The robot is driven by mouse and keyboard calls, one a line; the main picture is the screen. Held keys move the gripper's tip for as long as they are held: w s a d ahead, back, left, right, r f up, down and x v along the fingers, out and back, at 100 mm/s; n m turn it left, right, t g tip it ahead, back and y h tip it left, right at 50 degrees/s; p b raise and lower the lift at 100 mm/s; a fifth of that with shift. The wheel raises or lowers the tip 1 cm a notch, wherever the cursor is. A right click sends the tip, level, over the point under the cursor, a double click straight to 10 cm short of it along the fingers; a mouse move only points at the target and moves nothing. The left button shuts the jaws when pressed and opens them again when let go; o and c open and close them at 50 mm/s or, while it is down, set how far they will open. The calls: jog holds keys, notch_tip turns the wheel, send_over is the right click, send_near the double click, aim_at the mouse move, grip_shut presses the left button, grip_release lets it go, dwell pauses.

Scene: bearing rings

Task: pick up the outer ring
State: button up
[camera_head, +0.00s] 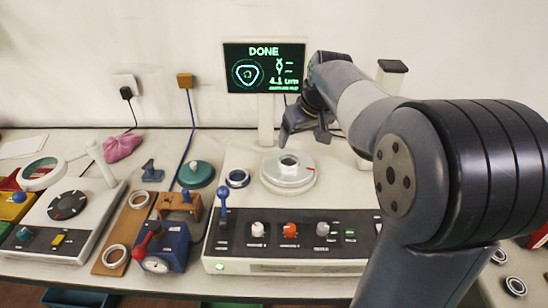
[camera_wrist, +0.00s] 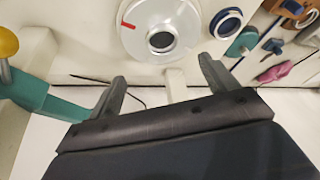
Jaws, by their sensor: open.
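A small metal ring (camera_head: 289,160) sits in the middle of the silver round table of the measuring machine; I cannot tell for sure that it is the outer ring. In the wrist view this ring (camera_wrist: 162,41) has a dark centre, and the silver disc around it bears a red mark. My gripper (camera_head: 305,130) is above and behind the round table. Its two fingers are spread apart and empty in the wrist view (camera_wrist: 163,74), with the ring beyond the fingertips, apart from them.
A blue-rimmed ring (camera_head: 237,178) lies left of the round table. Pale rings (camera_head: 115,256) lie on a wooden board beside a blue device (camera_head: 165,247). A screen (camera_head: 264,68) reads DONE. More rings (camera_head: 515,286) lie at lower right. A blue-handled lever (camera_head: 223,205) stands in front.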

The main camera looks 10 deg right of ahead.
jog(key=x, duration=1)
jog(key=shift+w+a+f, duration=0.1)
jog(key=shift+a+f, duration=0.2)
jog(key=shift+f, duration=0.05)
jog(key=shift+c, duration=0.3)
jog(key=c, duration=1)
notch_tip(320, 180, up, 10)
jog(key=shift+c, duration=0.2)
notch_tip(320, 180, up, 5)
jog(key=p, duration=0.5)
send_over(288, 162)
jog(key=s, duration=0.1)
jog(key=shift+s+d, duration=0.15)
jog(key=shift+d, duration=0.05)
